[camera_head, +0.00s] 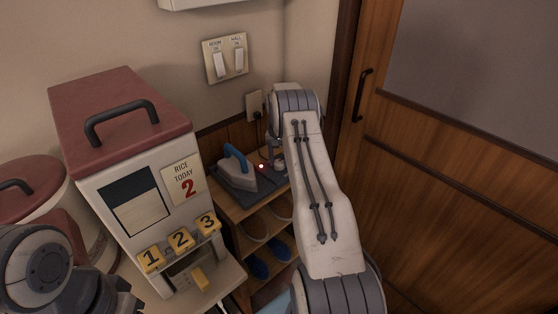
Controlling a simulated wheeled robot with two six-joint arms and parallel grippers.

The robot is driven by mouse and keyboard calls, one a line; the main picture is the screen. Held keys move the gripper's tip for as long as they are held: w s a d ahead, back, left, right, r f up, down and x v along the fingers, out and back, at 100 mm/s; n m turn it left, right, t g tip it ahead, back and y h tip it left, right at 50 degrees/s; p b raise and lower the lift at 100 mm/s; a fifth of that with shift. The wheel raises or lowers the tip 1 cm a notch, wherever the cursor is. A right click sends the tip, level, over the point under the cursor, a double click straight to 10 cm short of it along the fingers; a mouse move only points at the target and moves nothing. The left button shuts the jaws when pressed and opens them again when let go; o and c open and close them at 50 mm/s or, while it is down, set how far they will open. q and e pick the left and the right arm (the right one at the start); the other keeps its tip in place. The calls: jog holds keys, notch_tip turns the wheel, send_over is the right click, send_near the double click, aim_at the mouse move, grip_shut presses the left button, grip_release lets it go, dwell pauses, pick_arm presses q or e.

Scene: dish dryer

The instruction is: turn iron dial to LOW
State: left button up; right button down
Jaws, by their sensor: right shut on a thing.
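A grey iron (238,179) with a blue handle stands on a dark board on top of a small wooden shelf. A small red light (261,166) glows just right of the iron. My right gripper (279,162) reaches down at the right end of the board, beside the iron and apart from its handle. It is shut on what looks like the iron dial, a small pale round part. The dial's marks and setting are too small and too covered to read. My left gripper (108,296) is at the lower left edge, dark and partly cut off; its fingers are unclear.
A rice dispenser (138,200) with a red lid and several numbered yellow keys stands left of the shelf. Slippers (270,262) lie on the lower shelf. A wall outlet (254,106) and light switches (228,58) are above. A wooden door (450,190) is at right.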

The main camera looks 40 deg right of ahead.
aim_at(278, 161)
jog(key=shift+w+d+r+m, duration=0.1)
jog(key=shift+m, duration=0.8)
jog(key=shift+c, duration=1.5)
grip_release()
notch_tip(278, 161, up, 10)
jog(key=shift+r, duration=0.2)
